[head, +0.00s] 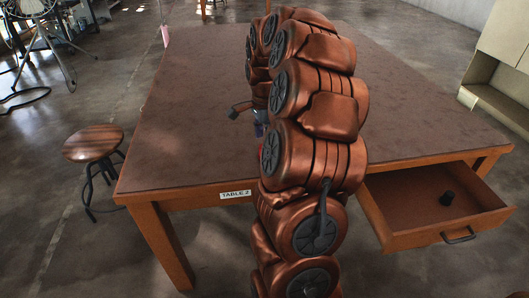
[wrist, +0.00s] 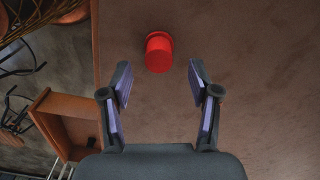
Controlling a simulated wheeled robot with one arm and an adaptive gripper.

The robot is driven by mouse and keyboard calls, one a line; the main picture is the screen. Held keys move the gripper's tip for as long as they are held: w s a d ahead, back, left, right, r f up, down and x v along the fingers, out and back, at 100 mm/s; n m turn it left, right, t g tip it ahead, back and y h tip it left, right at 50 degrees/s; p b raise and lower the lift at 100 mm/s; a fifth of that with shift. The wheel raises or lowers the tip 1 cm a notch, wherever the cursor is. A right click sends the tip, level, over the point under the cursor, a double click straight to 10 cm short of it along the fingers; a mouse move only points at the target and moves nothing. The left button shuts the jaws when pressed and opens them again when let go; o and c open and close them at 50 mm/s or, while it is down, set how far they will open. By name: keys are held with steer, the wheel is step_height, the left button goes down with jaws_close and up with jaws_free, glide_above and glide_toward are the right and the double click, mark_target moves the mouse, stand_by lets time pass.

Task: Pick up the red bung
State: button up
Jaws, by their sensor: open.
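The red bung (wrist: 158,52) is a small, short cylinder with a wider rim. It stands on the brown tabletop (wrist: 255,100) in the wrist view. My gripper (wrist: 160,78) is open and empty. The bung lies beyond its fingertips, roughly centred between the two fingers, with neither touching it. In the head view my copper arm hides most of the gripper, and a dark finger part (head: 239,108) shows at its left. The bung cannot be made out for certain there.
The table (head: 190,130) bears a "TABLE 2" label. A wooden stool (head: 93,143) stands at the left. The visible tabletop around the arm is clear.

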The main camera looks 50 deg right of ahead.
steer(key=f, duration=0.4)
steer(key=shift+a, duration=0.2)
steer(key=c, duration=1.1)
steer(key=shift+r, duration=0.1)
steer(key=shift+c, duration=0.2)
